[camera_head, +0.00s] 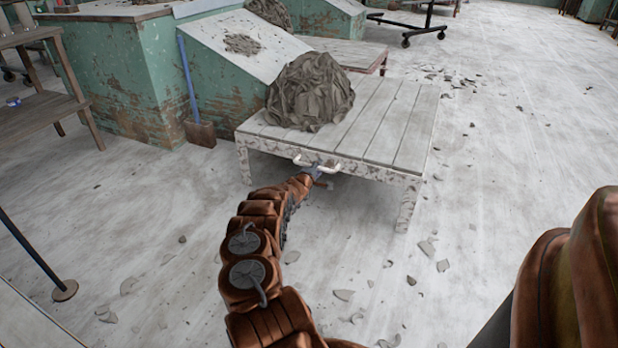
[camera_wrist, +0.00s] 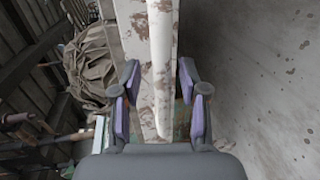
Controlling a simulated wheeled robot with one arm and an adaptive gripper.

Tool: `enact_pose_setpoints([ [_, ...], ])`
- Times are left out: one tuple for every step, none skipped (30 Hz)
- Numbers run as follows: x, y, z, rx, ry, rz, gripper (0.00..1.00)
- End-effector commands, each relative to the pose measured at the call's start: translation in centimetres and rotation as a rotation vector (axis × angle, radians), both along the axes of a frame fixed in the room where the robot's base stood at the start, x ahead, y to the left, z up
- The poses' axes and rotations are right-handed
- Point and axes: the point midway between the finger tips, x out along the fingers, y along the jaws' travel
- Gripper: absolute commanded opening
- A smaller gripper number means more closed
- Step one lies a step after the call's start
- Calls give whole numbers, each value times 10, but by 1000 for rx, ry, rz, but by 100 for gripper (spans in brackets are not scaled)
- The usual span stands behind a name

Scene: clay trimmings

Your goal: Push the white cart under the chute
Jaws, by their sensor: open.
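The white cart (camera_head: 385,125) is a low planked platform with flaking white paint and a grey clay heap (camera_head: 310,92) on its back left part. A pale handle (camera_head: 302,161) is on its front edge. A sloped white chute (camera_head: 215,28) with clay scraps comes down from the green bench toward the cart's back left; I cannot tell if its lip overhangs the cart. My gripper (camera_head: 318,173) is at the handle. In the wrist view, my gripper (camera_wrist: 160,85) has its purple-padded fingers apart, on either side of the white handle bar (camera_wrist: 160,45). Contact is unclear.
A blue-handled shovel (camera_head: 188,85) leans on the green bench (camera_head: 130,75), left of the cart. A second low reddish-edged platform (camera_head: 350,52) stands behind. A wooden shelf (camera_head: 45,110) is at the left. Clay shards lie on the floor; the right side is mostly open.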

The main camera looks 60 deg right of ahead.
Motion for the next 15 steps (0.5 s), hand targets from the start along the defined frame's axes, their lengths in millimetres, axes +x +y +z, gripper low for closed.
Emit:
enact_pose_setpoints([
  [3, 5, 2, 1, -3, 3, 43],
  [3, 8, 3, 2, -3, 4, 43],
  [2, 12, 2, 5, -4, 4, 43],
  [3, 15, 2, 7, -4, 5, 43],
  [4, 19, 1, 9, -6, 8, 43],
  [2, 21, 3, 6, -5, 5, 43],
  [1, 23, 4, 4, -5, 3, 43],
  [0, 25, 5, 3, -4, 2, 43],
  [0, 28, 6, 3, -3, 1, 43],
  [0, 31, 6, 4, -4, 1, 43],
  [0, 34, 6, 5, -5, 1, 43],
  [1, 37, 7, 5, -6, 4, 43],
  [1, 40, 8, 5, -6, 4, 43],
  [1, 42, 8, 5, -6, 5, 43],
  [1, 46, 8, 5, -6, 6, 43],
])
